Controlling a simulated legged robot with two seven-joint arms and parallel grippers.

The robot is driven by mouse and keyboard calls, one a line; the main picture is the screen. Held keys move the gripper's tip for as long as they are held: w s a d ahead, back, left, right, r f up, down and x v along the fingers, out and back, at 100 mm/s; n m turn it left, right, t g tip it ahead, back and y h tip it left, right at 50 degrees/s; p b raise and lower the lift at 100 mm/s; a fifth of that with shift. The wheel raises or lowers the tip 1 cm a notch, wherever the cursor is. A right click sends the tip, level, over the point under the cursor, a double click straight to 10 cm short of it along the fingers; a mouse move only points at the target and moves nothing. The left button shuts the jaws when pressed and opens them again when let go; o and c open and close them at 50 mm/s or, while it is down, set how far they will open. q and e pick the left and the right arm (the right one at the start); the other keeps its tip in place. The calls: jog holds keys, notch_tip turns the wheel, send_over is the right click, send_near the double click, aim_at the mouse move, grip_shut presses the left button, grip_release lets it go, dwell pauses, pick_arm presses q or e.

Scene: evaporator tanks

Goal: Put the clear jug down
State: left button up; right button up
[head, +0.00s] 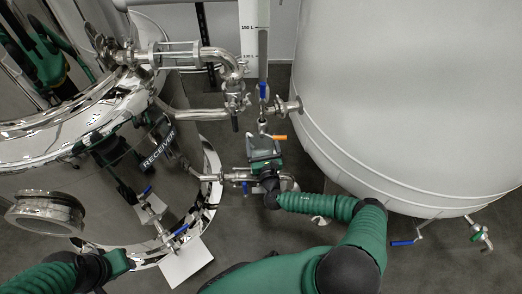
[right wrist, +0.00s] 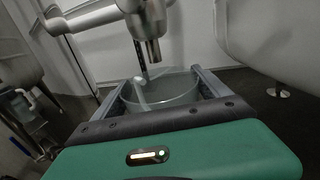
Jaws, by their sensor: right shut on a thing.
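The clear jug (right wrist: 165,92) is between the two fingers of my right gripper (right wrist: 162,95) in the right wrist view. Its round rim faces up, and a pale handle or spout-like part shows at its left. In the head view my right gripper (head: 263,152) is shut on the jug (head: 262,143), below the pipework between the two tanks. The gripper hides most of the jug there. My left gripper (head: 119,262) is at the lower left by the steel tank; its fingers cannot be made out.
A steel outlet pipe (right wrist: 152,48) hangs just above the jug. The polished receiver tank (head: 130,190) stands left, the large grey tank (head: 415,100) right. A blue-handled valve (head: 263,92) and an orange handle (head: 279,137) are close. A white plate (head: 187,265) lies low left.

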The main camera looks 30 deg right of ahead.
aim_at(260, 139)
jog(key=f+b, duration=0.3)
jog(key=f, duration=0.1)
jog(key=shift+w+d+b, duration=0.25)
jog(key=shift+w+b, duration=0.05)
jog(key=shift+b, duration=0.1)
jog(key=shift+r+p, duration=0.2)
jog(key=shift+p, duration=0.1)
jog(key=o, duration=1.8)
jog(key=shift+s, duration=0.1)
jog(key=p+v, duration=0.5)
jog(key=v, duration=0.7)
jog(key=shift+a, duration=0.1)
